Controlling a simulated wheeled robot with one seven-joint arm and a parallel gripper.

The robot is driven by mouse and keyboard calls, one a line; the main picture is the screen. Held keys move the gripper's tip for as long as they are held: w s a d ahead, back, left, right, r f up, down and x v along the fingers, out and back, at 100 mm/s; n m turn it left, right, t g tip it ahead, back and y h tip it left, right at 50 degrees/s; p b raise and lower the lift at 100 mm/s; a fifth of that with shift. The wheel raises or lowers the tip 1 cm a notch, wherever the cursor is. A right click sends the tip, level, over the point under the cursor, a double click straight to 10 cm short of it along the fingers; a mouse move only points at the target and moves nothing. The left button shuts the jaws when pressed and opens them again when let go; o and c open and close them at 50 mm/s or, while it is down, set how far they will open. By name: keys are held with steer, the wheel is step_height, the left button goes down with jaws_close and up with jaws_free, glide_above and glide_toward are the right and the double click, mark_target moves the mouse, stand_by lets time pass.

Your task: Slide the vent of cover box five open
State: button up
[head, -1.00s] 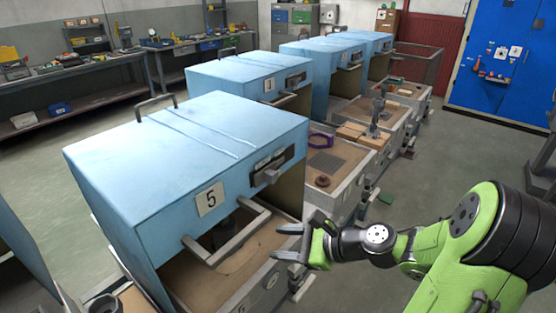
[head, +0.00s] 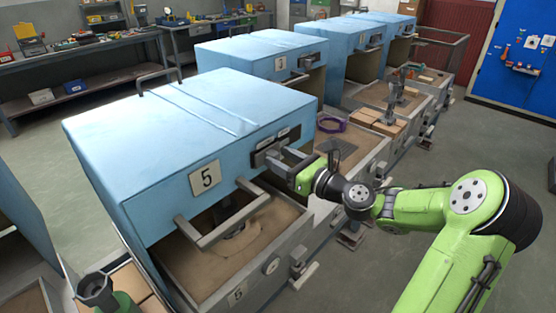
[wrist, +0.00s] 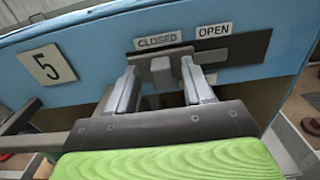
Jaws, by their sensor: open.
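Cover box five (head: 150,165) is a light blue box with a "5" plate and a bar handle (head: 225,215) low on its front. Its vent slider (wrist: 162,72) is a grey plate with a projecting tab, sitting under the CLOSED label (wrist: 158,40), left of the OPEN label (wrist: 212,30). My gripper (head: 282,160) is at the vent on the front face. In the wrist view, my gripper (wrist: 160,82) is open, its two fingers pointing at the slider, with the tab roughly between their tips. I cannot tell whether either finger touches it.
Below the box is an open sand-coloured tray (head: 235,250). The bar handle also shows at the lower left in the wrist view (wrist: 50,140). More blue cover boxes (head: 265,55) stand in a row behind. Floor to the right is clear.

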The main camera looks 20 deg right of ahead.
steer(key=shift+x, duration=0.9)
jaws_close()
steer(key=shift+d, duration=0.1)
